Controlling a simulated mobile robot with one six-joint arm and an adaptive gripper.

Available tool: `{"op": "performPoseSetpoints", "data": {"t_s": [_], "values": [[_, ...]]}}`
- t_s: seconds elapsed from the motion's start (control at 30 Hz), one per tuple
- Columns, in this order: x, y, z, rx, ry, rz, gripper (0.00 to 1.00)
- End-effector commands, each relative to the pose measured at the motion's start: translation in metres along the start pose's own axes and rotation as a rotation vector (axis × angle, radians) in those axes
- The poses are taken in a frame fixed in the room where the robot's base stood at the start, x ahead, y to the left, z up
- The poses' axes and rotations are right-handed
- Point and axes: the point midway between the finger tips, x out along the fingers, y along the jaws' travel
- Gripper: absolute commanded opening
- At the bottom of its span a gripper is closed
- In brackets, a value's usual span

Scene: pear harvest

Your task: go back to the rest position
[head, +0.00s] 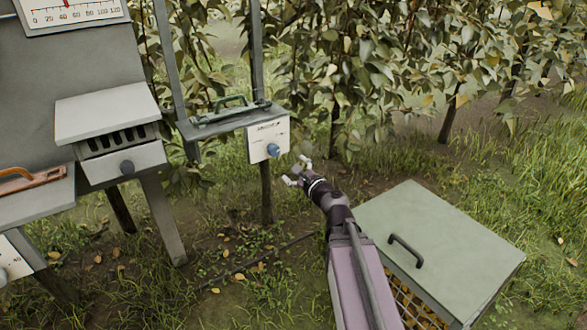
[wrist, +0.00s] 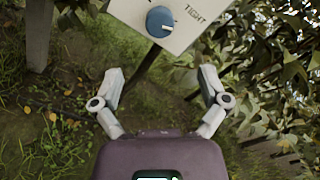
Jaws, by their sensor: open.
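My gripper (head: 297,172) is open and empty in the head view, in the air just below and to the right of a white panel (head: 268,138) with a blue knob (head: 273,150). In the wrist view my gripper (wrist: 162,90) has its two fingers spread wide. The blue knob (wrist: 160,22) shows beyond the fingertips at the top, apart from them, on the white panel (wrist: 198,18) with the word TIGHT partly visible. Nothing lies between the fingers but the view of grass behind.
A crate with a green lid (head: 440,240) and dark handle stands right of my arm. At left are a grey box with a drawer (head: 122,160), an orange-handled tool (head: 32,180) and a dial scale (head: 70,12). A green tool (head: 230,112) lies on the post's shelf. Leafy trees stand behind.

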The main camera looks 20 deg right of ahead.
Motion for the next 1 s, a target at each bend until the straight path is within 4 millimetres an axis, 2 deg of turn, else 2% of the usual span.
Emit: {"op": "performPoseSetpoints", "data": {"t_s": [0.17,0.37,0.47,0.67,0.8,1.0], "values": [[0.000,0.002,0.001,-0.012,-0.001,0.008,0.94],[0.002,0.022,0.005,-0.137,-0.014,0.091,0.94],[0.002,0.041,0.008,-0.256,-0.027,0.173,0.94],[-0.005,0.091,0.006,-0.564,-0.067,0.402,0.94],[-0.017,0.125,-0.002,-0.780,-0.102,0.583,0.94],[-0.042,0.164,-0.021,-1.061,-0.158,0.855,0.94]]}}
